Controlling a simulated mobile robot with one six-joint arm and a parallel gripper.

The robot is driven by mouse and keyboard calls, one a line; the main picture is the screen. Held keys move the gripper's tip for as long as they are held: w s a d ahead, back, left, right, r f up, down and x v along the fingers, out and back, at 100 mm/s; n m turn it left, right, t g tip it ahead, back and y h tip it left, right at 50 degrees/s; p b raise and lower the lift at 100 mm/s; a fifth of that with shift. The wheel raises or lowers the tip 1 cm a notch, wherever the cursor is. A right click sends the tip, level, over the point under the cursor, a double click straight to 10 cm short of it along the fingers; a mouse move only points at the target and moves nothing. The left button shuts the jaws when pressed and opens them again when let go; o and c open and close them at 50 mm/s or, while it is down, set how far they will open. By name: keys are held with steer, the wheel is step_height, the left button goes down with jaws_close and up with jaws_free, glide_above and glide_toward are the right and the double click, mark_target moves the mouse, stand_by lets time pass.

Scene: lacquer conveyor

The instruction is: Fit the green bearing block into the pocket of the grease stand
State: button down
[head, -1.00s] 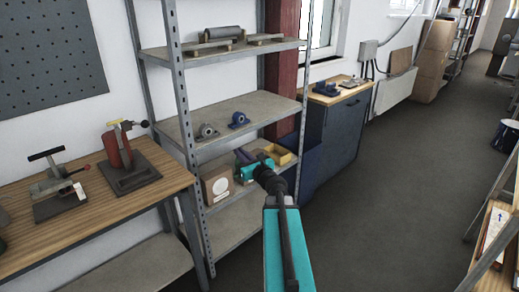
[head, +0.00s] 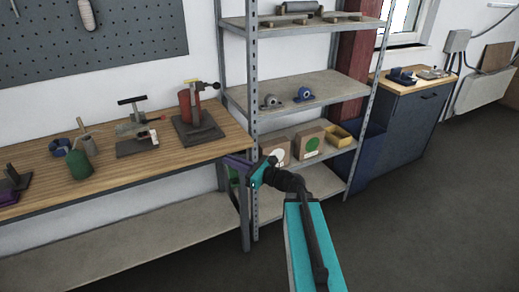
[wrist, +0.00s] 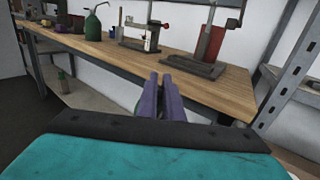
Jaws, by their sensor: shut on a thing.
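My gripper (head: 238,162) has purple fingers, held out between the right end of the wooden bench and the shelf unit. A small green piece, apparently the green bearing block (head: 233,175), shows at the fingers in the head view. I cannot tell which bench fixture is the grease stand. A dark stand with a purple part (head: 10,195) is cut off at the bench's left end. No pocket can be made out.
The bench (head: 110,195) carries a green oil can (head: 78,165), a toggle clamp (head: 137,140) and a red fixture (head: 192,118). The shelf unit's post (head: 252,130) stands close to my gripper. Its shelves hold grey and blue bearing blocks (head: 304,94), two boxes and a yellow tray.

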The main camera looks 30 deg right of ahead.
steer(key=s+a+f+n+g+y, duration=0.1)
steer(key=s+a+n+g+y, duration=0.3)
steer(key=a, duration=0.8)
steer(key=shift+s+f+g+y, duration=0.3)
steer(key=shift+s+y, duration=0.2)
steer(key=shift+s, duration=0.05)
steer(key=shift+d, duration=0.15)
